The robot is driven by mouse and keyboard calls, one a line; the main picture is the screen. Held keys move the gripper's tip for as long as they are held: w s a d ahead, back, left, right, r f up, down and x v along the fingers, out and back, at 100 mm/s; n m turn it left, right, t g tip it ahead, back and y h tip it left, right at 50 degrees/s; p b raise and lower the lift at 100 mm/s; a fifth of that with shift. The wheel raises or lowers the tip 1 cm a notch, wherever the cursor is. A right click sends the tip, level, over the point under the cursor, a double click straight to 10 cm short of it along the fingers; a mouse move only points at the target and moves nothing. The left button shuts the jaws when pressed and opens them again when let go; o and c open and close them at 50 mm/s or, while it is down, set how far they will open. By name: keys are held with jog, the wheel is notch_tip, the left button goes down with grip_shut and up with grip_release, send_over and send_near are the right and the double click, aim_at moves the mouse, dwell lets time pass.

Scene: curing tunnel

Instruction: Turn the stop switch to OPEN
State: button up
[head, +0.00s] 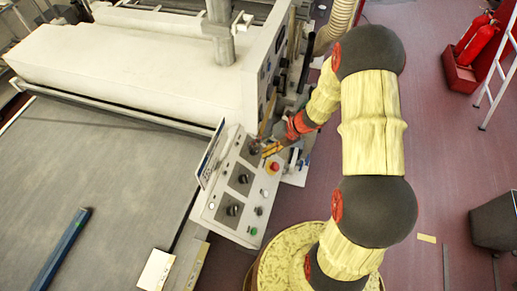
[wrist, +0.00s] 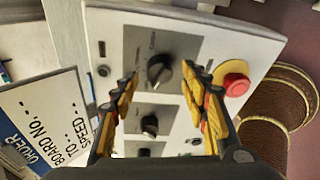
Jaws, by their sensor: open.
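The control panel (head: 222,208) carries a column of three black rotary switches on grey plates. In the wrist view the far switch (wrist: 159,71) sits between the two fingertips of my gripper (wrist: 159,76), with a gap on each side. Its handle looks tilted, and its lettering is too small to read. The middle switch (wrist: 149,126) and near switch (wrist: 144,153) lie below it. I cannot tell from lettering which is the stop switch. In the head view my gripper (head: 268,146) is over the panel's far end, partly hiding the far switch.
A red mushroom button (wrist: 235,85) on a yellow base stands close beside the right finger. A sign board (wrist: 42,120) stands along the panel's left edge. A white machine housing (head: 140,65) rises beyond the panel. A green button (head: 253,231) is at the near end.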

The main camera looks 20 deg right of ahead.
jog(key=shift+w+a+f, duration=0.15)
jog(key=shift+a+f, duration=0.3)
jog(key=shift+f, duration=0.1)
jog(key=c, duration=0.3)
jog(key=c, duration=0.7)
jog(key=shift+c, duration=0.6)
jog(key=shift+m+p, duration=0.4)
jog(key=shift+p, duration=0.05)
jog(key=m+p, duration=0.3)
jog(key=shift+m+y, duration=0.3)
jog(key=shift+m+t+y+p, duration=0.4)
jog(key=shift+m+p, duration=0.45)
jog(key=shift+m, duration=1.35)
